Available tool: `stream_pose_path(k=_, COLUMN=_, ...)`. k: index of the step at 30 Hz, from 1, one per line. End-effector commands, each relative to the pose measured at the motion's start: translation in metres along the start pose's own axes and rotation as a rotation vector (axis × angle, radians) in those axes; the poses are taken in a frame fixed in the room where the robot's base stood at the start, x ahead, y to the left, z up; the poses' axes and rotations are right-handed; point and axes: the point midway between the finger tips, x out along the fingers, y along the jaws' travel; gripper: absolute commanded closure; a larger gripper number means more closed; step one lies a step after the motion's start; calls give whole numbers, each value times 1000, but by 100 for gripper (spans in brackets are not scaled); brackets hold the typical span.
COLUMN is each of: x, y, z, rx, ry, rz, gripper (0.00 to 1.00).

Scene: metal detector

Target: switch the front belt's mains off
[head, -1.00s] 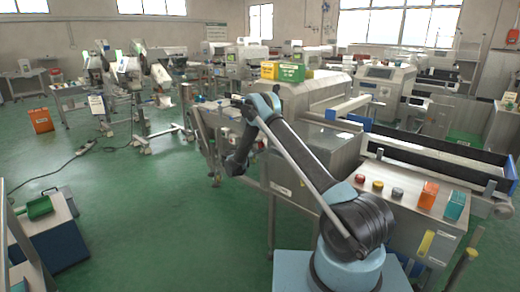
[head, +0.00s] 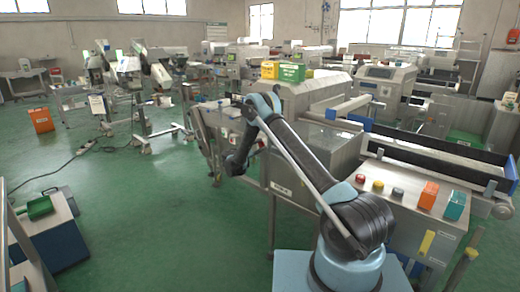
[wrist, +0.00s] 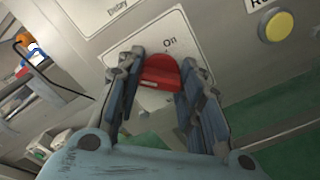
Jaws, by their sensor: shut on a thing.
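In the head view my gripper (head: 234,164) is low at the end of the arm, beside the steel belt machine; the knob cannot be made out there.
A yellow button (wrist: 275,26) is on the panel, right of the knob. In the head view, several buttons and an orange box (head: 428,195) are on the near steel cabinet. A cable (head: 75,156) lies on the green floor at left. The floor left of my arm is mostly clear.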

Motion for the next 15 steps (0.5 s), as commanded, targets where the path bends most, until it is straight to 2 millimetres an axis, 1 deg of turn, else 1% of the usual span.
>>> stream_pose_path(k=3, x=-1, y=-2, z=-2, rx=1, ry=3, rz=-3, gripper=90)
stream_pose_path(k=4, x=-1, y=-2, z=-2, rx=1, ry=3, rz=-3, gripper=59)
stream_pose_path(k=6, x=-1, y=-2, z=-1, rx=1, ry=2, rz=-3, gripper=45)
stream_pose_path(k=15, x=0, y=-1, z=0, rx=1, ry=0, rz=-2, gripper=45)
